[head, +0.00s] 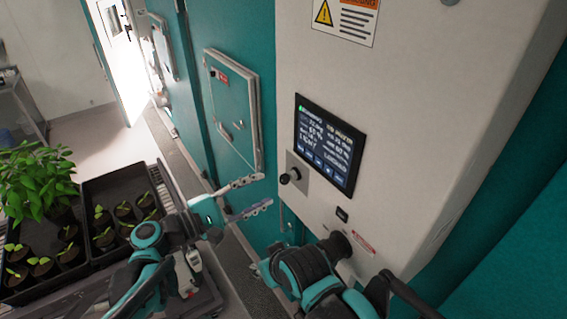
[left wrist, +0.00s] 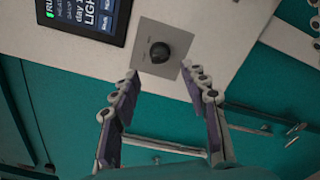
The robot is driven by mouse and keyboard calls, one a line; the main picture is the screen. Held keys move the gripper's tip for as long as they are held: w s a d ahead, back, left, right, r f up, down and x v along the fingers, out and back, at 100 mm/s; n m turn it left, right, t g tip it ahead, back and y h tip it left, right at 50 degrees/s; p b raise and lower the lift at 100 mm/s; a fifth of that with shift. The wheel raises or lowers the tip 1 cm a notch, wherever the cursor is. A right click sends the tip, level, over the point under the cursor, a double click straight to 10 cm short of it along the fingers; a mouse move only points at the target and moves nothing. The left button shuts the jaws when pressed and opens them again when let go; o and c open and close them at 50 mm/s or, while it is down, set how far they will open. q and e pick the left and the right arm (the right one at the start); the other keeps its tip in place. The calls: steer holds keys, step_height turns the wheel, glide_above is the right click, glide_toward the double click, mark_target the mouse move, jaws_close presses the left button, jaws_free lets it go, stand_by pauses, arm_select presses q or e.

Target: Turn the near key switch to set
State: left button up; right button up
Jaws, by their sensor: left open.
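The near key switch is a black knob (head: 291,176) on a square grey plate (head: 298,163), on the cream panel just left of the display. In the left wrist view the knob (left wrist: 160,53) and its plate (left wrist: 142,38) show ahead of the fingertips, between their lines. My left gripper (head: 266,190) is open and empty. Its two fingers point toward the knob, apart from it, to its left and slightly below in the head view. The left gripper also shows in the left wrist view (left wrist: 160,73). Any marks on the plate are too small to read. My right gripper's fingers do not show.
The display (head: 329,146) is lit. A small black fitting (head: 342,214) sits below it. A teal door (head: 232,110) is left of the panel. A black tray (head: 125,181) of seedling pots and a leafy plant (head: 40,182) stand at left. My right arm is below the panel.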

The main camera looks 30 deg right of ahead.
mark_target(284, 179)
arm_select(q)
steer(key=d+p, duration=0.1)
steer(key=d, duration=0.6)
steer(key=shift+w+d+p, duration=0.2)
steer(key=shift+d+p, duration=0.1)
steer(key=shift+p, duration=0.05)
jaws_close()
